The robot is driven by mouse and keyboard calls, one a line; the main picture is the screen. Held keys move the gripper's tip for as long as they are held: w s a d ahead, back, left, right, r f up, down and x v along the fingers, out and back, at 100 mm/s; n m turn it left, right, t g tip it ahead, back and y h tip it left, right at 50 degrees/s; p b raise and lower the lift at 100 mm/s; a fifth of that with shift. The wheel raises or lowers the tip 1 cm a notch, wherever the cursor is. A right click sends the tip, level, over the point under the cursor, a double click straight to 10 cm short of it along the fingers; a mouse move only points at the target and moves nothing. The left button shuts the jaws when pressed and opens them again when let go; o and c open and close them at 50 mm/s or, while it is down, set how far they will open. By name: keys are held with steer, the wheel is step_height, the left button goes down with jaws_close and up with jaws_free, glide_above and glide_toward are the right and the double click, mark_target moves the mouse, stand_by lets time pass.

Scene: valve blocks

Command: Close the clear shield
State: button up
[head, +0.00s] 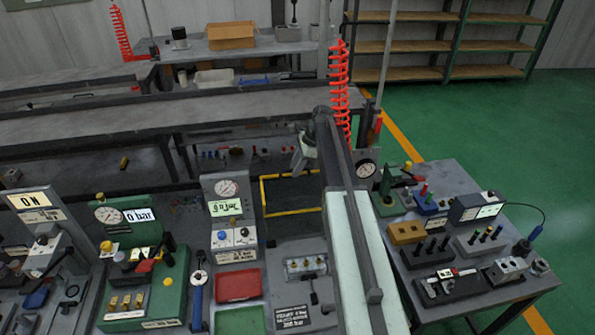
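I cannot make out the clear shield with certainty; no see-through panel shows plainly on any station in the head view. My arm rises from the bottom centre as a pale and dark grey link and covers part of the bench. What looks like my gripper (303,155) hangs at the arm's far end, left of it, above the gap behind the front bench. It is small and dim, so its fingers are unclear; nothing is visibly held. A grey gauge station (228,220) stands left of the arm. A green station (143,275) reading "0 bar" stands further left.
A red tray (238,284), a green tray (240,320) and a metal valve block (306,268) lie on the front bench. A side table (455,180) at right carries several blocks and fixtures. Red coiled hoses hang behind. Green floor at right is open.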

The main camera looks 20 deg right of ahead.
jaws_close()
steer(key=shift+s, duration=0.15)
stand_by(1.1)
